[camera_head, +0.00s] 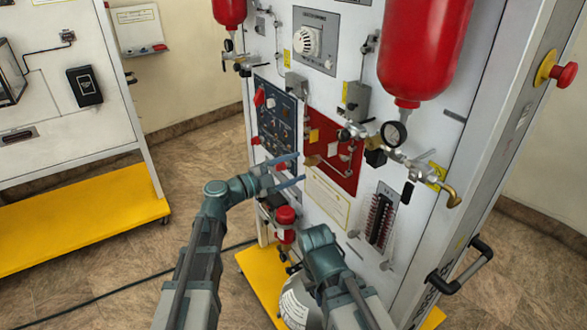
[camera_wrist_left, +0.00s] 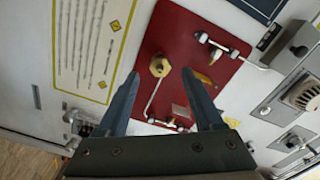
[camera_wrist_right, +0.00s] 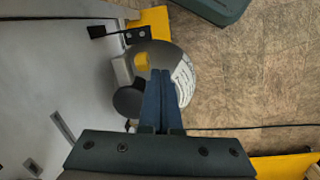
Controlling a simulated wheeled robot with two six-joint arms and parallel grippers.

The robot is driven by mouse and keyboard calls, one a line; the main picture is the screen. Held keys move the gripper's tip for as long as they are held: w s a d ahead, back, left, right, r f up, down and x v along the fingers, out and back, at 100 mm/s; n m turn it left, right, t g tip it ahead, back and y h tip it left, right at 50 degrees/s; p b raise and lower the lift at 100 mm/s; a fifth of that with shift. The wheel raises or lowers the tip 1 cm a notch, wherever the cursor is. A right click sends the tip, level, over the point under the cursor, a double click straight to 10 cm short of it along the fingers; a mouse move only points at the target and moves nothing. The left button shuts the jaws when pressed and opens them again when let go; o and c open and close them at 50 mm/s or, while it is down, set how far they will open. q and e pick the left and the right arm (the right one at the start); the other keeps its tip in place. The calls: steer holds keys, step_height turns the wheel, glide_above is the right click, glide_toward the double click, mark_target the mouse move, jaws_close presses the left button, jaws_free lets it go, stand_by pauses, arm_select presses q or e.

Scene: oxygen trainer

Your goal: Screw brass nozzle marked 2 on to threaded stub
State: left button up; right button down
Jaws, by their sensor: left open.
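A brass hex fitting (camera_wrist_left: 160,67) sits on the red panel (camera_wrist_left: 184,40) in the left wrist view, between my left fingers as seen from the wrist. In the head view it shows small (camera_head: 312,160) on the red panel (camera_head: 346,181). No number can be read on it, and I cannot tell nozzle from threaded stub. My left gripper (camera_head: 301,167) is open in front of the panel, apart from the fitting; its fingers also show in the left wrist view (camera_wrist_left: 160,74). My right gripper (camera_wrist_right: 161,74) has its fingers together with nothing visible between them; it points down past the cabinet.
A metal cylinder with a white label (camera_wrist_right: 184,80) stands beyond my right fingers. Red tanks (camera_head: 425,45), a gauge (camera_head: 394,134) and pipe fittings project from the cabinet at right. A yellow base plate (camera_head: 261,271) lies below. Open floor (camera_head: 190,165) is to the left.

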arm_select(q)
steer(key=n, duration=0.3)
steer(key=shift+n, duration=0.3)
steer(key=shift+n, duration=1.7)
steer(key=n, duration=0.2)
steer(key=shift+n, duration=0.7)
